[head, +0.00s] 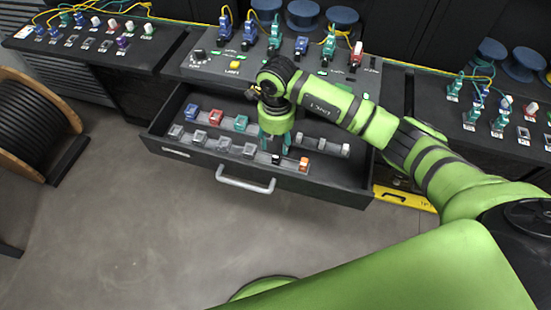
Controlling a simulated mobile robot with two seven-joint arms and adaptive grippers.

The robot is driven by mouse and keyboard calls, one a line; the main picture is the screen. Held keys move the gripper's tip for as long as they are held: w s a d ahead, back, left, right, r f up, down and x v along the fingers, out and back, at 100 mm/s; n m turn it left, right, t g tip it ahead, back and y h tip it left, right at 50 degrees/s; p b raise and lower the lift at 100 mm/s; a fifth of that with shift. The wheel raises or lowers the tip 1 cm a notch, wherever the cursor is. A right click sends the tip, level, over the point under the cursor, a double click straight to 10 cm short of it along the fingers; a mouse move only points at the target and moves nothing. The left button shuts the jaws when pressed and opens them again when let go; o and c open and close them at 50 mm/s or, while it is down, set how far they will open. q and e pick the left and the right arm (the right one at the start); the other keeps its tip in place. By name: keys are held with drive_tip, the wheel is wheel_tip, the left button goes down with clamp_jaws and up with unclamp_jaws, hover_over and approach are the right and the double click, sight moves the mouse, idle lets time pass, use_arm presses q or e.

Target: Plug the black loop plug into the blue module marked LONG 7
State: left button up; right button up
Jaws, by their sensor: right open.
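My right gripper (276,145) reaches down into the open drawer (225,168), with its teal fingers apart. A small dark piece (276,159), possibly the black loop plug, is in the drawer's front row, just below the fingertips; I cannot tell whether they touch it. Blue modules stand on the console behind the drawer: two at the left (225,26) (250,32) and one nearer the middle (302,45). Their labels are too small to read, so I cannot tell which is LONG 7. My left gripper is out of view.
The drawer also holds blue (191,111), red (215,116) and teal (241,122) pieces, several clear grey ones and an orange-topped one (304,163). Yellow cables loop over the console. A cable reel (40,125) stands at the left. The floor in front is clear.

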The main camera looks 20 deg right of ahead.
sight(276, 154)
wheel_tip(276, 154, down, 6)
drive_tip(key=b, duration=0.4)
drive_tip(key=shift+f+b, duration=0.25)
drive_tip(key=shift+b, duration=0.1)
drive_tip(key=shift+f+b, duration=0.55)
drive_tip(key=shift+f, duration=0.1)
drive_tip(key=shift+r, duration=0.1)
drive_tip(key=shift+c, duration=0.4)
clamp_jaws()
drive_tip(key=shift+r, duration=0.1)
